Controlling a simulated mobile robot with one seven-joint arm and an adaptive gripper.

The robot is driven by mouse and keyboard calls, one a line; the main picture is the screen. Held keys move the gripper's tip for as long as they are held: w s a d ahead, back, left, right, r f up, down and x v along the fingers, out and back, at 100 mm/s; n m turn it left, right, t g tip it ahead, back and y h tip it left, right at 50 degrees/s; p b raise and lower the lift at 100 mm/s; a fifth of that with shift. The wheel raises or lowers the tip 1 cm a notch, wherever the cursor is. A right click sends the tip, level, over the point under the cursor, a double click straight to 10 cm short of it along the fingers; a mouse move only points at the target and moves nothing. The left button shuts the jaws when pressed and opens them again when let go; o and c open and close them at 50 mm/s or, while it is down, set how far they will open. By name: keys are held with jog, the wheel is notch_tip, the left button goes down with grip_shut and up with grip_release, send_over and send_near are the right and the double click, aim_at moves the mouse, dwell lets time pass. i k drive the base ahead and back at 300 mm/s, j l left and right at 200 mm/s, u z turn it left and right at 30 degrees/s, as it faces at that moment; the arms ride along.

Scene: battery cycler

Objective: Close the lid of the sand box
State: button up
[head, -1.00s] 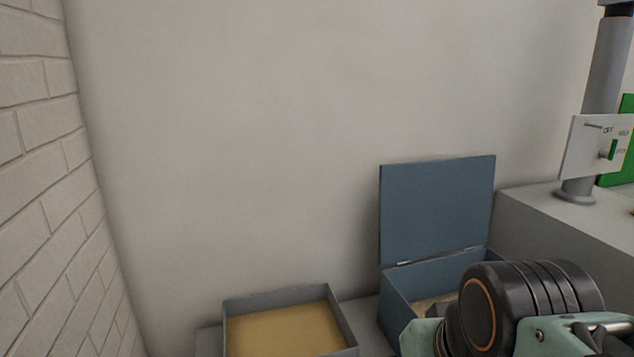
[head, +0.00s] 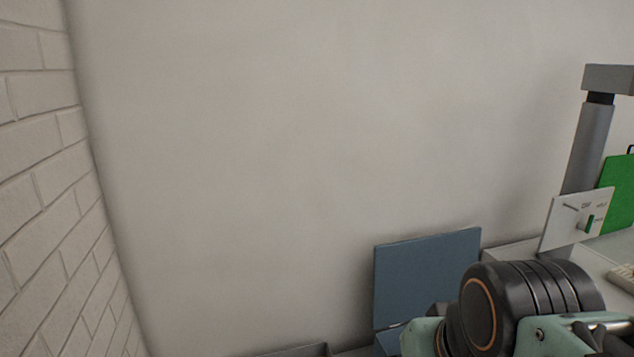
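The blue sand box has its lid (head: 427,272) standing open and upright near the wall. Only a small part of the box body (head: 388,341) shows below the lid; the rest is cut off by the frame or hidden behind my arm. The sand inside is not visible now. My arm covers the lower right of the head view, in front of the box and the lid's lower right corner. My gripper's fingers are not in view.
The rim of a grey tray (head: 300,351) just shows at the bottom edge. A brick wall (head: 45,190) stands at left.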

aim_at(409, 275)
jog(key=i+l, duration=0.15)
jog(key=l, duration=0.25)
jog(key=i+l+u, duration=0.1)
jog(key=l, duration=0.3)
jog(key=i+l, duration=0.25)
jog(key=l, duration=0.15)
jog(key=k+l+u, duration=0.25)
jog(key=i+j+z, duration=0.2)
jog(key=i, duration=0.1)
